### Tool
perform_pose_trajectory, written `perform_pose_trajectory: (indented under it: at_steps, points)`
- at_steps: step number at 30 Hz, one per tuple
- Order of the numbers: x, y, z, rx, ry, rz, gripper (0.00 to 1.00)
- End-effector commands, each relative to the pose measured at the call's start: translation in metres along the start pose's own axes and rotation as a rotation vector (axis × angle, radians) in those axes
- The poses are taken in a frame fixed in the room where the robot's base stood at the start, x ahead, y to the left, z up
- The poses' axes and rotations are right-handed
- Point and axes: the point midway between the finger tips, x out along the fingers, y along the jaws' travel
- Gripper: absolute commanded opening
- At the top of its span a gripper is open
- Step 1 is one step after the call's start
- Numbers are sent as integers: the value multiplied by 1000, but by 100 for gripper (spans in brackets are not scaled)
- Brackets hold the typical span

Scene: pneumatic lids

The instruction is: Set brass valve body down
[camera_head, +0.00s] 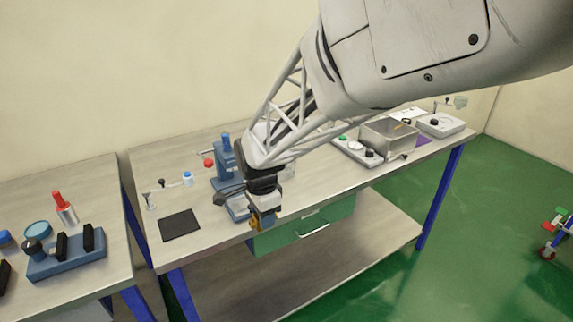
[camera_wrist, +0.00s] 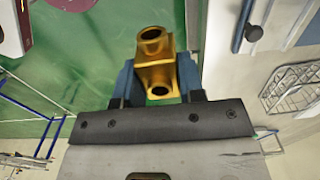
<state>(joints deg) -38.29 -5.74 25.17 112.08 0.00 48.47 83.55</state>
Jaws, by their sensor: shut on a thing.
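The brass valve body (camera_wrist: 155,75) is a gold-coloured block with round openings. In the wrist view it sits between the two blue fingers of my gripper (camera_wrist: 157,82), which is shut on it. In the head view my gripper (camera_head: 262,212) hangs at the front edge of the middle bench, above the green drawer front. Only a small part of the brass valve body (camera_head: 256,221) shows there, below the gripper. The fingers hide its sides.
A black mat (camera_head: 179,225) lies bare on the bench (camera_head: 205,238), left of my gripper. A blue press-like device (camera_head: 224,165) stands close behind the gripper. A metal bin (camera_head: 388,136) and control boxes are to the right. A blue fixture (camera_head: 66,258) is on the left bench.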

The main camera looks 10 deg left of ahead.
Motion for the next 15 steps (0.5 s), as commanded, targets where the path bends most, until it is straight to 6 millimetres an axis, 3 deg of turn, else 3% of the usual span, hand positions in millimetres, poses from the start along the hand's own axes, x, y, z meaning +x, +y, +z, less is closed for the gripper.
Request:
perform_pose_trajectory:
  at_steps: [15]
  points:
    - [-2, 0, 7, -5, 0, -1, 0]
